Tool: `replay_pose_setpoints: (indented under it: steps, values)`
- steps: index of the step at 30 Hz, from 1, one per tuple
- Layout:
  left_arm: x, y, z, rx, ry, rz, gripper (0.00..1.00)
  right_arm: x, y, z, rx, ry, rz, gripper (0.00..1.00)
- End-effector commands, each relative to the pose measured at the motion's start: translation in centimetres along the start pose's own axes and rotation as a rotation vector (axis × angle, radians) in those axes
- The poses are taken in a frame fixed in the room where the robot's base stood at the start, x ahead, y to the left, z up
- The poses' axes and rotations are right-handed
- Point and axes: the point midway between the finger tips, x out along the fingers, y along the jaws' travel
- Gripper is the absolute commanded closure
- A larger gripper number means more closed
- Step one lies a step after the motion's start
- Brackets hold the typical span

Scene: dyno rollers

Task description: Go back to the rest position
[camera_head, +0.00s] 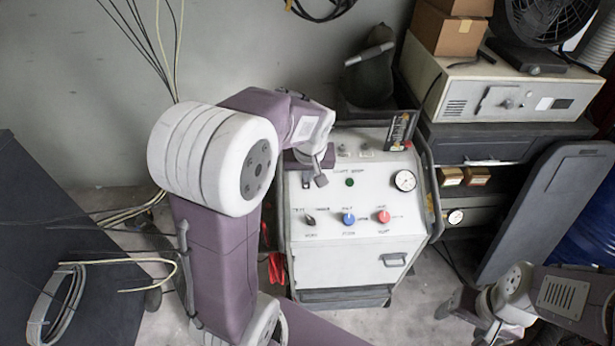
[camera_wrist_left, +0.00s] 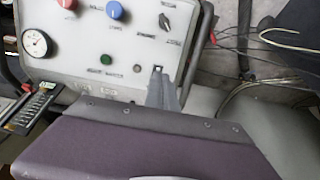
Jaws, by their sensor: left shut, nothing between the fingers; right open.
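My left gripper (camera_head: 322,168) is at the top left of the white control cabinet (camera_head: 340,258), in front of its sloped panel. It is shut and holds nothing. In the left wrist view the panel appears upside down, and the shut fingertips (camera_wrist_left: 157,72) show against it beside the green button (camera_wrist_left: 106,60). I cannot tell whether they touch the panel. My right gripper (camera_head: 470,308) is low at the right of the head view, open and empty, apart from the cabinet.
The panel has a blue knob (camera_head: 348,218), a red knob (camera_head: 384,216), a black knob (camera_head: 310,220) and a gauge (camera_head: 404,180). A dark upright panel (camera_head: 545,205) stands right of the cabinet. Cables (camera_head: 130,262) hang at left. Some grey floor (camera_head: 425,300) is clear.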

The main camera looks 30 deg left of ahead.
Motion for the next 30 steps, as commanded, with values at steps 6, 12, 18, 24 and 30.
replay_pose_setpoints:
  steps: [6, 12, 18, 24, 30]
  values:
    - [-0.7, 0.0, 0.2, 0.0, -0.001, 0.001, 1.0, 0.0, 0.0, 0.0, 0.0, 0.0, 0.0, 0.32]
    - [-0.7, 0.0, 0.2, 0.0, 0.0, 0.0, 1.0, 0.0, 0.0, 0.0, 0.0, 0.0, 0.0, 0.32]
    - [-0.7, 0.1, 0.2, 0.002, 0.0, 0.002, 1.0, 0.0, 0.0, 0.0, 0.0, 0.0, 0.0, 0.32]
    - [0.8, 0.8, 9.3, 0.122, -0.146, 0.03, 1.0, 0.0, 0.0, 0.0, 0.0, 0.0, 0.0, 0.32]
    - [2.6, -0.8, 19.2, 0.407, -0.282, 0.113, 1.0, 0.0, 0.0, 0.0, 0.0, 0.0, 0.0, 0.32]
